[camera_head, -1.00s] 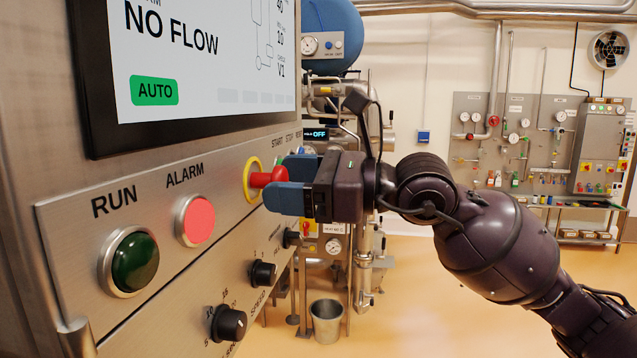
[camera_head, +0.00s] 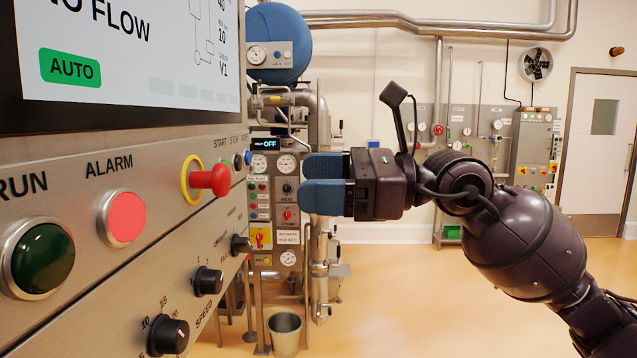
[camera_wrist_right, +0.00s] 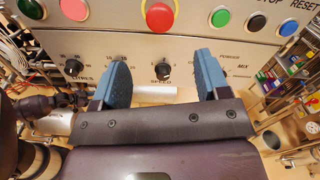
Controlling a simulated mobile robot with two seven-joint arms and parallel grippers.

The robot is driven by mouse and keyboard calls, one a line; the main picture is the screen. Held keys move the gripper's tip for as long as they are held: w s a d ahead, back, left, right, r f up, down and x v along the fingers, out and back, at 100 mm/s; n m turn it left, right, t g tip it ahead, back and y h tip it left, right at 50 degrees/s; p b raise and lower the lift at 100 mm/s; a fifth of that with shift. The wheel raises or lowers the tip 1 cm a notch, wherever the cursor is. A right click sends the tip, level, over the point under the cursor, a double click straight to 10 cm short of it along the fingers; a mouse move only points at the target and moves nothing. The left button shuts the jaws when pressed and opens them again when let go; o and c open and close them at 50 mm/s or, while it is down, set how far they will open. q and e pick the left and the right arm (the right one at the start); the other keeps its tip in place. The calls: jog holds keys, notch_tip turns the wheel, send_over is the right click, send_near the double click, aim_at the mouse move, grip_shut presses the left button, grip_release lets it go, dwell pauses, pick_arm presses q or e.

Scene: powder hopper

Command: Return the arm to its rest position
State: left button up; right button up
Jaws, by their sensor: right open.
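My right arm (camera_head: 520,240) comes in from the right in the head view. Its right gripper (camera_head: 322,182) has blue fingers pointing left toward the control panel (camera_head: 120,190), with a clear gap to it. In the right wrist view the two fingers of the gripper (camera_wrist_right: 160,80) stand apart with nothing between them, below the row of buttons. The red emergency knob with a yellow ring (camera_head: 210,180) sticks out of the panel, left of the fingers and not touched. My left gripper is not in view.
The panel carries a green RUN button (camera_head: 43,258), a lit red ALARM button (camera_head: 126,216) and black dials (camera_head: 168,333). Behind stand piping and a small valve panel (camera_head: 286,215). A metal bucket (camera_head: 285,333) stands on the floor. Open floor lies below my arm.

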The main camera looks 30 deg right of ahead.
dwell(0.5)
notch_tip(320, 180, up, 4)
jog(key=m+y, duration=0.3)
jog(key=y, duration=0.1)
jog(key=w+d+f+m+t+h, duration=0.2)
jog(key=w+d+f+m+t, duration=0.6)
jog(key=m, duration=0.7)
jog(key=w+d+f+m+t+h, duration=0.1)
jog(key=w+d+f+m+h, duration=0.1)
jog(key=f+m+h, duration=0.7)
jog(key=w+d+f+m+t+h, duration=0.15)
jog(key=f+m+h, duration=0.35)
jog(key=f+m, duration=0.75)
jog(key=s+a+f+m+g+h, duration=0.1)
jog(key=s+f+m+g, duration=0.15)
jog(key=f, duration=0.75)
jog(key=s+a+f+m+g+h, duration=0.15)
jog(key=s+f, duration=0.25)
jog(key=f, duration=0.6)
jog(key=s+a+f+m+g, duration=0.2)
jog(key=s+f, duration=0.6)
jog(key=s+a+f+m+g, duration=0.3)
jog(key=s+f, duration=0.5)
jog(key=s, duration=0.1)
jog(key=shift+f+m+h, duration=0.15)
jog(key=shift+m+h, duration=0.2)
